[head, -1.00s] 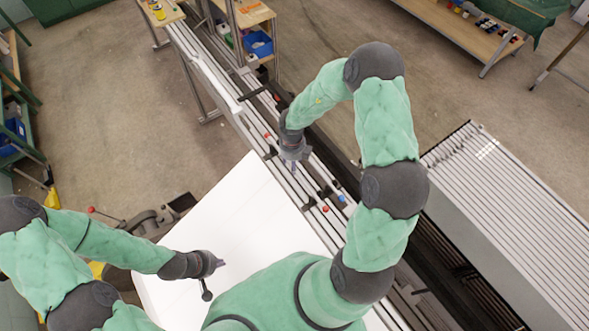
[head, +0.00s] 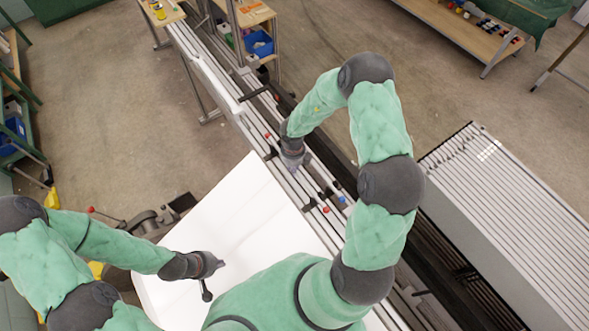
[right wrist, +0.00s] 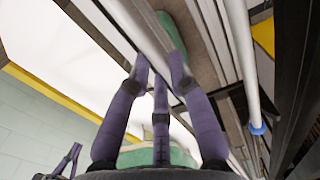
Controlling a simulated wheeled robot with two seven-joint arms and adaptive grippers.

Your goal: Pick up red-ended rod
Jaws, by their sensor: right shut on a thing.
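My right gripper (head: 303,166) is over the rails beside the white panel. In the right wrist view its purple fingers (right wrist: 160,80) are shut on a pale grey rod (right wrist: 150,32). A red end (head: 326,209) shows further along the rails in the head view, roughly in line with the gripper. The held rod's end is hidden in the wrist view. A blue-ended rod (right wrist: 243,65) runs beside it, apart from the fingers; its blue end (head: 341,199) lies right of the red one. My left gripper (head: 217,264) is over the white panel, away from the rods; its finger opening is unclear.
The white panel (head: 215,225) lies left of the rails. Another red knob (head: 268,136) and dark supports sit along the rails. A slatted grey unit (head: 510,220) stands at right. A wooden bench (head: 460,35) is at the back right.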

